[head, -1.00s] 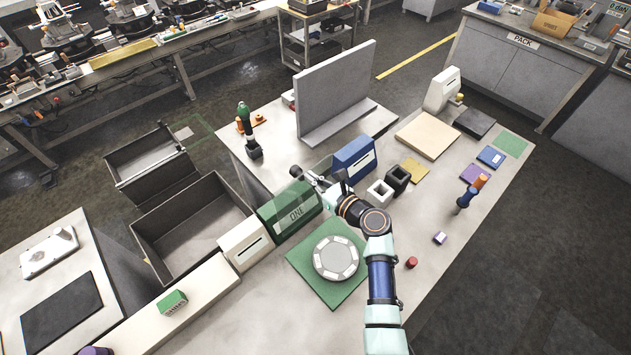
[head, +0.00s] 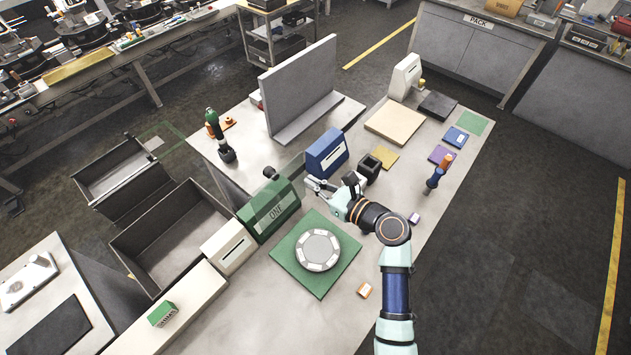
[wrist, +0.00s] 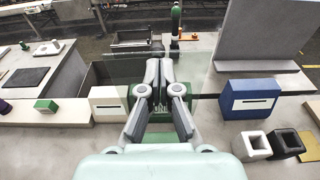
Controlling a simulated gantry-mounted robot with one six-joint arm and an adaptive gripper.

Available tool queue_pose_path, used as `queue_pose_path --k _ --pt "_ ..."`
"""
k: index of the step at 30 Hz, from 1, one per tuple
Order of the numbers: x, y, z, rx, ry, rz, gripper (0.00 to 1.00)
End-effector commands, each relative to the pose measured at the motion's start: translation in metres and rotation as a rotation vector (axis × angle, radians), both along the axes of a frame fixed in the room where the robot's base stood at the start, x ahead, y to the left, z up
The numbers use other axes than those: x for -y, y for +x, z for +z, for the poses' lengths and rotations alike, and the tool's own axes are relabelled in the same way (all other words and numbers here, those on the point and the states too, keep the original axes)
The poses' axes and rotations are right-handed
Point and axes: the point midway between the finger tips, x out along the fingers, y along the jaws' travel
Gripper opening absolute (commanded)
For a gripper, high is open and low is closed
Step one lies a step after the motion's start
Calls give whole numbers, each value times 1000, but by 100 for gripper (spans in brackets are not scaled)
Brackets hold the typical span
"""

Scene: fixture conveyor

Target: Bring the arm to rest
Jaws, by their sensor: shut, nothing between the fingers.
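My gripper (head: 312,184) is shut and empty in the head view. It hangs above the bench between the green box marked ONE (head: 270,212) and the blue slotted box (head: 327,152). In the wrist view its fingers (wrist: 158,72) are together in front of the green box, partly covering it. My arm reaches in from the lower right of the head view, bent at the wrist. A white hollow block (wrist: 252,144) and a black hollow block (wrist: 286,142) stand right of the gripper in the wrist view; the white one is hidden behind my arm in the head view.
A round grey disc (head: 318,250) lies on a green mat (head: 303,283) near my arm. A grey upright panel (head: 300,82) stands behind. A white slotted box (head: 228,246) and open dark bin (head: 180,232) are left. The bench's front right is fairly clear.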

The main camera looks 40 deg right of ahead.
Motion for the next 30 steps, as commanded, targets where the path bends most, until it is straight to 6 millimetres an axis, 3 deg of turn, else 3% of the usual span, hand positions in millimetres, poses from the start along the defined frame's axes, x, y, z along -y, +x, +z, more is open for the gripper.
queue_pose_path --k 13,16,17,20,21,24,27,30 --pt "-1 -4 4 -1 -5 3 0" --pt "-22 2 6 -7 -136 53 0" --pt "-36 5 8 -10 -225 89 0" --pt "-105 13 16 -2 -708 271 0" --pt "-136 12 20 13 -953 360 0" --pt "-204 -2 37 79 -1578 571 0" --pt "-250 -27 59 150 -2135 736 0" --pt "-275 -55 82 192 -2555 842 0"
